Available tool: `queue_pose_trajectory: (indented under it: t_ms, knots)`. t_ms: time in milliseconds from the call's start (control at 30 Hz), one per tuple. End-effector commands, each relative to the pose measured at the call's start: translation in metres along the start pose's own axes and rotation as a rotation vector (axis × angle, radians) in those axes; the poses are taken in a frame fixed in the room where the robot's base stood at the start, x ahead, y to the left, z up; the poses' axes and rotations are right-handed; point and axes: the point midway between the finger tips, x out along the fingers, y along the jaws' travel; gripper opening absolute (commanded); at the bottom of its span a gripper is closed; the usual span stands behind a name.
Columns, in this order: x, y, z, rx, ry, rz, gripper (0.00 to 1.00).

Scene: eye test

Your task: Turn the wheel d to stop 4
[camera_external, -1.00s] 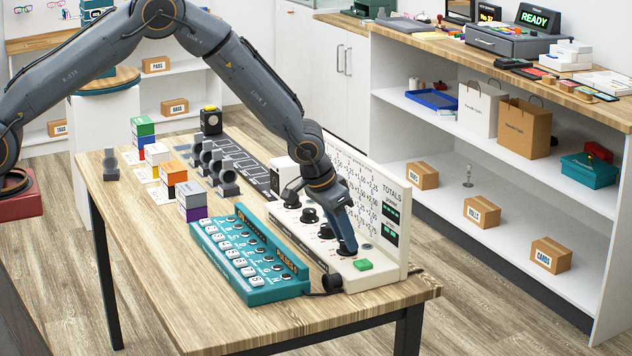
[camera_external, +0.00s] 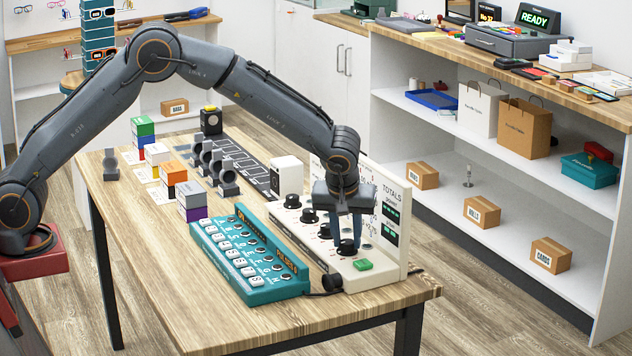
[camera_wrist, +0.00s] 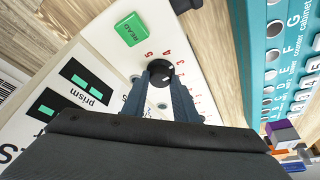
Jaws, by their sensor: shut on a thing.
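The wheel d is the black knob (camera_external: 346,248) on the white panel (camera_external: 384,284), the one nearest the green button. My gripper (camera_external: 347,242) points down at it, with one finger on either side, and is shut on it. The wrist view shows the same knob (camera_wrist: 159,68) between the two fingertips (camera_wrist: 160,82). Red numbers stand on the panel around the knob; 5, 4 and 3 can be made out. A small pale mark shows on the knob, but I cannot tell for sure which number it faces.
A green READ button (camera_external: 362,265) lies close in front of the knob. Other black knobs (camera_external: 309,216) follow farther back in the row. An upright board with green displays (camera_external: 391,212) stands right behind. A teal box with white keys (camera_external: 262,286) stands at the left.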

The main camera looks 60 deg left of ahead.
Motion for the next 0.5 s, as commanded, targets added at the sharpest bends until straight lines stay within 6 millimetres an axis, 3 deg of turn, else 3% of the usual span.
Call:
queue_pose_trajectory:
  t_ms: [500]
  knots:
    - [0.0026, 0.0044, 0.001, -0.427, -0.002, -0.179, 0.04]
